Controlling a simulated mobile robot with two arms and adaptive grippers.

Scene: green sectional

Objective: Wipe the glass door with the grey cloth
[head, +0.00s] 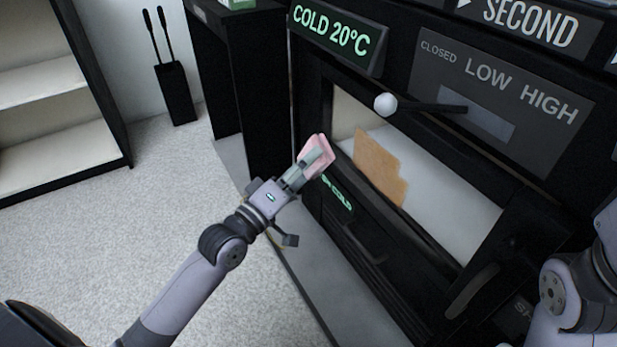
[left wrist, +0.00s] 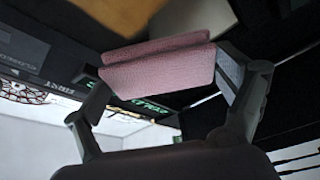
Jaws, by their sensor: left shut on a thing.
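My left gripper (head: 310,166) is shut on a folded pink cloth (head: 322,150). No grey cloth shows. The cloth also shows between the fingers in the left wrist view (left wrist: 158,70). The glass door (head: 440,207) is a pale pane in a black frame on the front of a dark stove. A brown patch (head: 378,165) covers the pane's left part. The cloth is at the left edge of the door frame, left of the patch. I cannot tell whether it touches the frame. My right arm shows at the right edge, but its gripper is out of view.
A lever with a white knob (head: 386,104) sticks out above the pane. A dark handle (head: 472,291) is at the door's lower right. A black tool stand (head: 175,92) and a shelf (head: 58,95) are at the left. The carpet (head: 120,225) between is clear.

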